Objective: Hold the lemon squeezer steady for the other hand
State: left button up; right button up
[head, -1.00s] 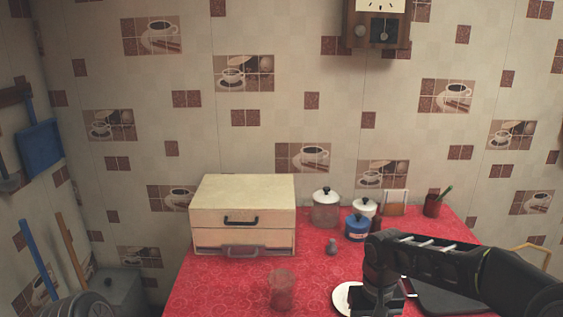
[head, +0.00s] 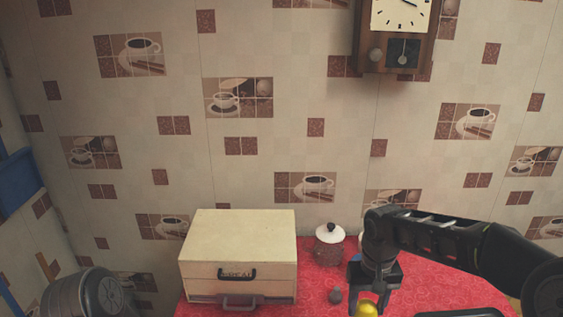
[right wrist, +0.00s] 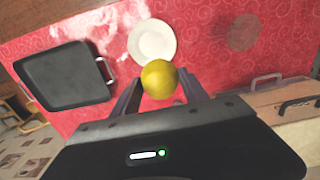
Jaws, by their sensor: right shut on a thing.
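My right gripper (head: 374,288) hangs low at the right of the head view, fingers pointing down over the red counter. It is shut on a smooth, round yellow thing (head: 367,309), cut off by the bottom edge of that view. In the right wrist view the yellow thing (right wrist: 159,79) sits between the two dark fingers (right wrist: 161,98), close to a white plate (right wrist: 152,41). I cannot tell from its shape whether it is the lemon squeezer or a lemon. My left gripper is not in view.
A wall clock (head: 395,35) hangs above.

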jog(key=shift+w, duration=0.1)
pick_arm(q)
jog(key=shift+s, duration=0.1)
pick_arm(e)
jog(key=shift+s+r, duration=0.1)
jog(key=shift+s, duration=0.1)
jog(key=shift+f+b, duration=0.85)
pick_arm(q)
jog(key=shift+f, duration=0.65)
pick_arm(e)
jog(key=shift+r, duration=0.1)
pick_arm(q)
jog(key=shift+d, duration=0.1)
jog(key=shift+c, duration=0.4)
